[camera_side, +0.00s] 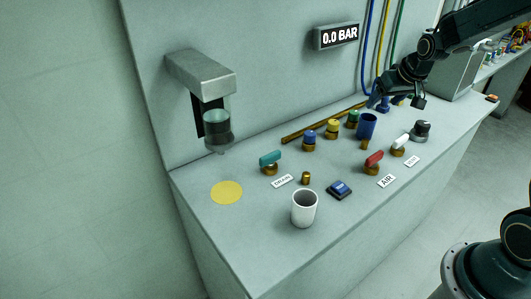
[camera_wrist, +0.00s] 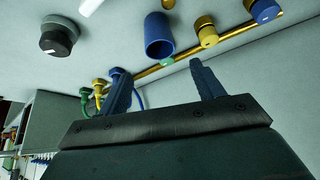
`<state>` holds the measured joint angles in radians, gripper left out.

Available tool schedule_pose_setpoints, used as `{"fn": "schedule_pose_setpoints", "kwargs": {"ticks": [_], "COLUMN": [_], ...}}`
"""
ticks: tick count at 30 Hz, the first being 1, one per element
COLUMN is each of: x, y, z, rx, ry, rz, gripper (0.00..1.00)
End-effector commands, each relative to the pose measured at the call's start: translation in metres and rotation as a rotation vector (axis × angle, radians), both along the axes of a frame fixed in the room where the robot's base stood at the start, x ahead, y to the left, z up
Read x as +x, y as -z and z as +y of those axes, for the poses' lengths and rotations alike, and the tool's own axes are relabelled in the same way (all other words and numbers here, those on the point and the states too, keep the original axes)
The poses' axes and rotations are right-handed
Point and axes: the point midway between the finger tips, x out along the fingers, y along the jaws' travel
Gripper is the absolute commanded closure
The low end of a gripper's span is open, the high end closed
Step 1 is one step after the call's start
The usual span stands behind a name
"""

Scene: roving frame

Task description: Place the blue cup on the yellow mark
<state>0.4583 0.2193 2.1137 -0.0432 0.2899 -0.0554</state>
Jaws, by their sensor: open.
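The blue cup (camera_side: 366,125) stands upright on the bench among the valves, toward the back right in the side view. It also shows in the wrist view (camera_wrist: 159,36), beyond the fingertips and roughly centred between them. The yellow mark (camera_side: 227,192) is a flat round disc at the bench's left end, bare, in front of the wall dispenser. It is out of the wrist view. My gripper (camera_side: 394,103) is above the bench just right of the blue cup, its two fingers apart and empty. They also show in the wrist view (camera_wrist: 161,67).
A white cup (camera_side: 304,208) stands near the bench's front edge. Valves with teal (camera_side: 270,158), red (camera_side: 374,160) and white (camera_side: 401,140) handles, a blue button (camera_side: 340,189) and a brass pipe (camera_side: 322,122) crowd the middle. The dispenser (camera_side: 205,75) overhangs behind the mark.

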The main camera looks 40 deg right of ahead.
Motion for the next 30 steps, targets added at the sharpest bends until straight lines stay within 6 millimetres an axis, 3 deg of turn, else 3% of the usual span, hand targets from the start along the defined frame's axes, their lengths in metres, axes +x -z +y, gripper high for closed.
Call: {"fn": "schedule_pose_setpoints", "kwargs": {"ticks": [8,14,21,30], "x": [-0.006,-0.025,-0.067,-0.133], "y": [-0.012,-0.039,-0.074,-0.099], "z": [0.013,0.046,0.096,0.148], "rx": [-0.002,-0.004,-0.004,-0.003], "ry": [-0.019,-0.068,-0.147,-0.245], "rz": [-0.001,-0.001,0.006,0.012], "gripper": [0.33,0.33,0.33,0.33]}}
